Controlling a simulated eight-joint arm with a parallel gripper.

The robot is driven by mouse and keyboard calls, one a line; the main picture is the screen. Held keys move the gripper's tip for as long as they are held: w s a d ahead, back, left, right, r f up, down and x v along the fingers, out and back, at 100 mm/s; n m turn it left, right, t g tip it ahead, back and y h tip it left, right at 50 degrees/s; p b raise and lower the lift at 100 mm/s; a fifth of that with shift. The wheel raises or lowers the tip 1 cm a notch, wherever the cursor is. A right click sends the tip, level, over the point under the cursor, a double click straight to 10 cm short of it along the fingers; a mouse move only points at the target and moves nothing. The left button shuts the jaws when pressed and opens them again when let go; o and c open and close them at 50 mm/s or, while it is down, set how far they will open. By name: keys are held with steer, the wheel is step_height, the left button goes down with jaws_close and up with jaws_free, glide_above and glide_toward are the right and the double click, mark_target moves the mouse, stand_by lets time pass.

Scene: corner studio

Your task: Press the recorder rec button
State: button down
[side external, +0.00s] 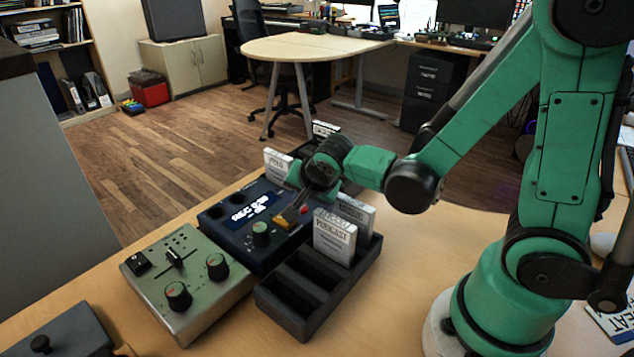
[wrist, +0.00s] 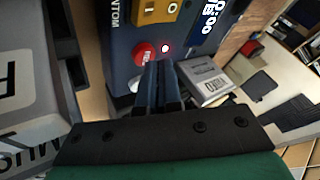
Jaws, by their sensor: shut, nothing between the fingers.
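The recorder is a dark blue box (side external: 222,222) on the table, with a lit display (side external: 250,207), a green-topped knob (side external: 261,232) and a yellow rocker switch (side external: 287,218). In the wrist view its round red button (wrist: 141,52) shows beside a glowing red light (wrist: 165,48), below the yellow switch (wrist: 157,10). My gripper (side external: 303,204) is over the recorder's right end. In the wrist view my gripper (wrist: 159,68) is shut and empty, its tips very close to the red button. I cannot tell whether they touch it. The arm partly hides this end in the side view.
A grey-green mixer (side external: 190,285) with knobs stands left of the recorder. A dark slotted rack (side external: 305,318) holding white labelled cases (side external: 335,240) stands close on the right. More cases (side external: 278,163) stand behind the recorder. The table's front right is clear.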

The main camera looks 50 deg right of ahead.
steer(key=shift+r, duration=0.25)
steer(key=shift+r, duration=3)
steer(key=n, duration=0.2)
steer(key=n+y, duration=0.2)
steer(key=n, duration=0.6)
glide_toward(303, 208)
step_height(303, 208, up, 3)
steer(key=a, duration=0.1)
steer(key=n, duration=0.1)
steer(key=s+a+n+y, duration=0.1)
steer(key=n, duration=0.1)
steer(key=shift+s+f+n, duration=0.1)
steer(key=shift+f+n, duration=0.15)
steer(key=shift+n, duration=0.05)
